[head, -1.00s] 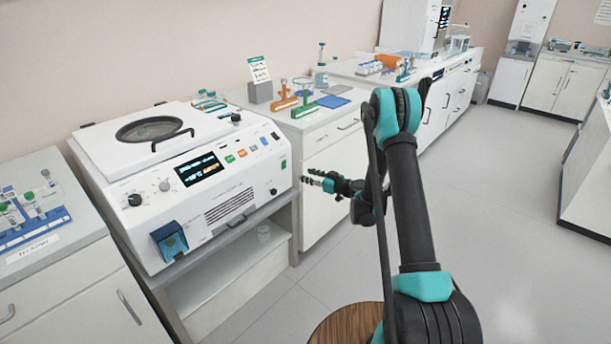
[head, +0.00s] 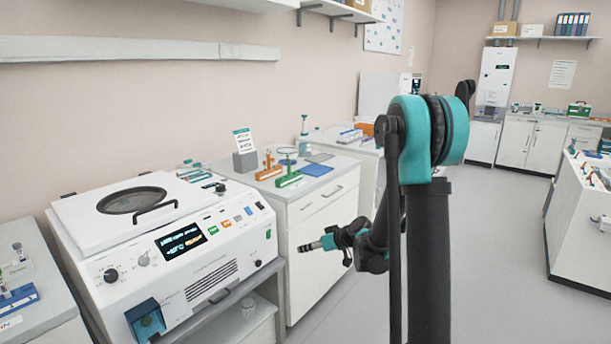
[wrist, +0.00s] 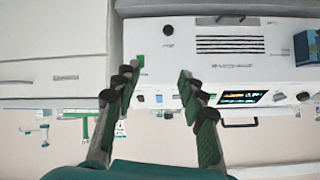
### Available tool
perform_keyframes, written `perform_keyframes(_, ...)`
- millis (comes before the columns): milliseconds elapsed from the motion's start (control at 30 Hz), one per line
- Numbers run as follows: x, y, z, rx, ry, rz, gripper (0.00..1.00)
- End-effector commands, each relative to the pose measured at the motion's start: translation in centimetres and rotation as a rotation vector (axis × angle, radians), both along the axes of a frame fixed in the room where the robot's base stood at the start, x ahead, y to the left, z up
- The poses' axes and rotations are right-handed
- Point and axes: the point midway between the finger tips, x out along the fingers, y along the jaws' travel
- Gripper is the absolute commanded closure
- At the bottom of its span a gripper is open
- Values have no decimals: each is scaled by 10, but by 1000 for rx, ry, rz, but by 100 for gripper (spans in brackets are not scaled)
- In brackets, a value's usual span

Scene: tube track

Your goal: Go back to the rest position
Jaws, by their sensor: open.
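My gripper (head: 312,246) hangs in the air in front of the white centrifuge-like machine (head: 165,262) and the white cabinet to its right. In the wrist view my gripper (wrist: 158,75) shows two teal and black fingers spread apart with nothing between them. The machine front (wrist: 235,60), with its vents and display, lies beyond the fingers there. The machine's lid (head: 132,201) is down, with a dark round window.
The white cabinet (head: 322,205) carries orange and green racks (head: 288,178), a blue mat and a sign. Another bench (head: 590,205) stands at the right. The floor (head: 490,260) between is clear.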

Motion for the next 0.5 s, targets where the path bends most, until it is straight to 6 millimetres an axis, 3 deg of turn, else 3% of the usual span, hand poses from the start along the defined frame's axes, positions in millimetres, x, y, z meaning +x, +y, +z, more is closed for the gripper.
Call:
perform_keyframes(200, -69, -35, 11, -92, 146, -105, 59)
perform_keyframes(500, -169, -90, 7, -221, 322, -301, 59)
